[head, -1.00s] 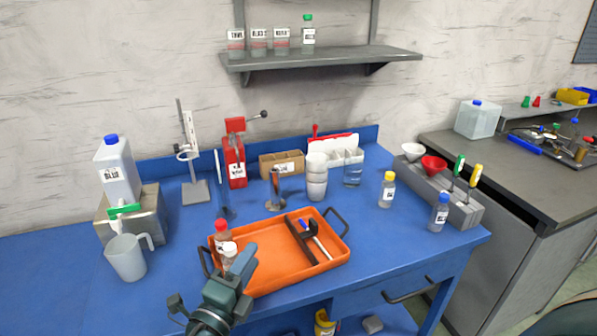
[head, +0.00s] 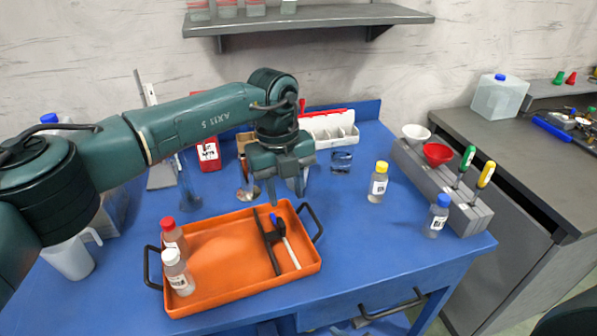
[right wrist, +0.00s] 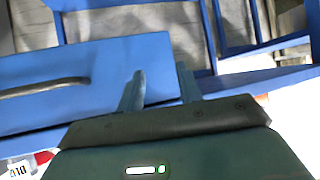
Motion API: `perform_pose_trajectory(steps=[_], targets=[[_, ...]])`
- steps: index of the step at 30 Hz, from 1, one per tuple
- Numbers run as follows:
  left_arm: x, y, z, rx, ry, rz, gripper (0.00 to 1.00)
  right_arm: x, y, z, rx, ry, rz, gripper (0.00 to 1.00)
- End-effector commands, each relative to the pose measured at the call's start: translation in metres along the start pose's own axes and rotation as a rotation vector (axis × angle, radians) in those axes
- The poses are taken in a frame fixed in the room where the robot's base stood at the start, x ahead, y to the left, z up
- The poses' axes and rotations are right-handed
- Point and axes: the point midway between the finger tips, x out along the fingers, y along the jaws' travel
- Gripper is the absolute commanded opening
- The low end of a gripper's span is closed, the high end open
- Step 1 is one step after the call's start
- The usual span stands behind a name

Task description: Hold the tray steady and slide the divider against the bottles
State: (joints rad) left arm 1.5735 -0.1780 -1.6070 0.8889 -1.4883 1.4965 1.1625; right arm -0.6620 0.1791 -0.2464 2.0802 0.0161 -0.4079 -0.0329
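The orange tray (head: 222,252) lies on the blue bench with a black handle at each end. Two bottles stand at its left end: a red-capped bottle (head: 173,237) and a white-capped bottle (head: 179,275) in front of it. The dark bar-shaped divider (head: 267,246) lies across the tray's right part, well apart from the bottles. A white pen-like item (head: 291,254) lies to its right. My left gripper (head: 287,191) points down over the tray's far right edge, above the divider's far end, open and empty. My right gripper (right wrist: 160,88) is open and empty; the tray is not in its view.
A yellow-capped bottle (head: 378,183) and blue-capped bottle (head: 437,216) stand right of the tray, near a grey rack (head: 440,185) with funnels and screwdrivers. A pitcher (head: 70,258) stands left. A drawer handle (right wrist: 40,88) shows in the right wrist view.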

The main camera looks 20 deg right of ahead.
Motion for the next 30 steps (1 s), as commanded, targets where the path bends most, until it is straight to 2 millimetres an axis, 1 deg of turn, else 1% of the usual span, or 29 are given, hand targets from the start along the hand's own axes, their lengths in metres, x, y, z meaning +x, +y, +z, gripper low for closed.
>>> perform_pose_trajectory(steps=[1, 5, 10, 13, 16, 17, 18, 23, 26, 27, 29, 30], targets=[[-0.007, 0.006, 0.005, -0.022, -0.022, 0.034, 0.36, 0.000, -0.003, -0.001, 0.021, 0.011, -0.006, 0.35], [-0.014, 0.012, 0.010, -0.047, -0.039, 0.071, 0.36, -0.002, -0.007, -0.013, -0.007, 0.053, -0.022, 0.35], [-0.014, 0.012, 0.009, -0.046, -0.037, 0.069, 0.36, -0.009, -0.017, -0.042, -0.169, 0.163, -0.074, 0.35], [-0.014, 0.012, 0.009, -0.045, -0.036, 0.068, 0.36, -0.018, -0.028, -0.059, -0.278, 0.239, -0.125, 0.35], [-0.014, 0.012, 0.009, -0.044, -0.036, 0.067, 0.36, -0.028, -0.041, -0.070, -0.379, 0.308, -0.183, 0.35], [-0.014, 0.012, 0.009, -0.044, -0.036, 0.067, 0.36, -0.028, -0.037, -0.076, -0.379, 0.323, -0.185, 0.35], [-0.014, 0.012, 0.009, -0.044, -0.036, 0.067, 0.36, -0.024, -0.021, -0.086, -0.320, 0.331, -0.165, 0.35], [-0.014, 0.012, 0.009, -0.043, -0.035, 0.066, 0.36, -0.017, 0.028, -0.126, -0.132, 0.382, -0.132, 0.35], [-0.014, 0.011, 0.009, -0.043, -0.035, 0.066, 0.36, -0.017, 0.059, -0.157, -0.008, 0.428, -0.122, 0.35], [-0.014, 0.011, 0.009, -0.043, -0.035, 0.066, 0.36, -0.018, 0.072, -0.170, 0.045, 0.449, -0.121, 0.35], [-0.014, 0.011, 0.009, -0.043, -0.035, 0.066, 0.36, -0.021, 0.091, -0.192, 0.125, 0.485, -0.121, 0.35], [-0.014, 0.011, 0.009, -0.043, -0.035, 0.066, 0.36, -0.025, 0.103, -0.207, 0.180, 0.510, -0.125, 0.35]])
